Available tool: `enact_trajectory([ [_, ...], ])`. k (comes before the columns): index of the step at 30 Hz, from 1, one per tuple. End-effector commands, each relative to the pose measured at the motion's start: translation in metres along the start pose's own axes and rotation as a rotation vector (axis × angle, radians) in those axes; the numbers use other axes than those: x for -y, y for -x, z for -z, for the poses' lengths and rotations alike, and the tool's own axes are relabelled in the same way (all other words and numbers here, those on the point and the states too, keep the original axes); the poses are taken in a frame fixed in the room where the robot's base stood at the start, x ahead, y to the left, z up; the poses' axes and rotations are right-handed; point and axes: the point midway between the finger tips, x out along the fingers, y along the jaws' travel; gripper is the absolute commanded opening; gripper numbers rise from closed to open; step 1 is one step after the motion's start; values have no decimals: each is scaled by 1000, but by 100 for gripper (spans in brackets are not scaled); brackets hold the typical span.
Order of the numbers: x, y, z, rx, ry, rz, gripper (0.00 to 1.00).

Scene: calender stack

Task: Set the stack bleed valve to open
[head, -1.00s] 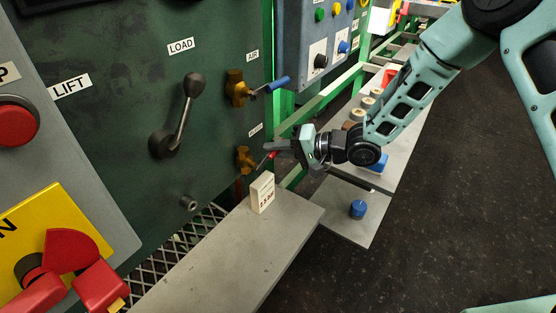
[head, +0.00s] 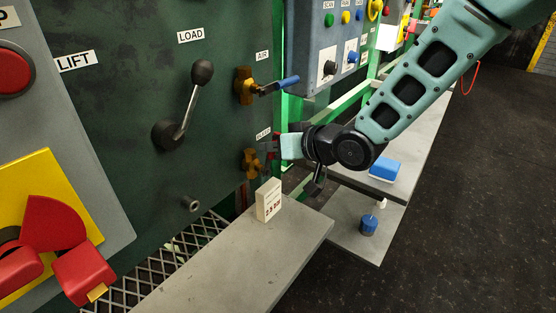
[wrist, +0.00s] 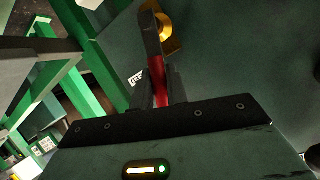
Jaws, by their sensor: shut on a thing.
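The stack bleed valve has a brass body (head: 252,163) on the dark green panel, below the BLEED label (head: 263,134), and a red lever handle. My gripper (head: 273,147) is at the valve's right side and hides most of the red handle in the head view. In the wrist view, the red handle (wrist: 158,82) runs between the fingers of my gripper (wrist: 160,75), which are shut on it. The brass body (wrist: 170,35) shows just beyond the fingertips. The handle's exact angle is hard to tell in the head view.
The air valve with a blue lever (head: 278,86) sits just above. The load lever (head: 189,105) is to its left. A white block-shaped sign (head: 268,200) stands on the grey bench (head: 235,245) below. A blue bottle (head: 369,222) stands on a low shelf at right.

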Motion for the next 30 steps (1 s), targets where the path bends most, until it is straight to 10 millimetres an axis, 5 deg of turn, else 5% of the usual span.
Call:
enact_trajectory([
  [13,16,0,-6,-56,245,-100,0],
  [30,20,2,-4,-64,297,-122,0],
])
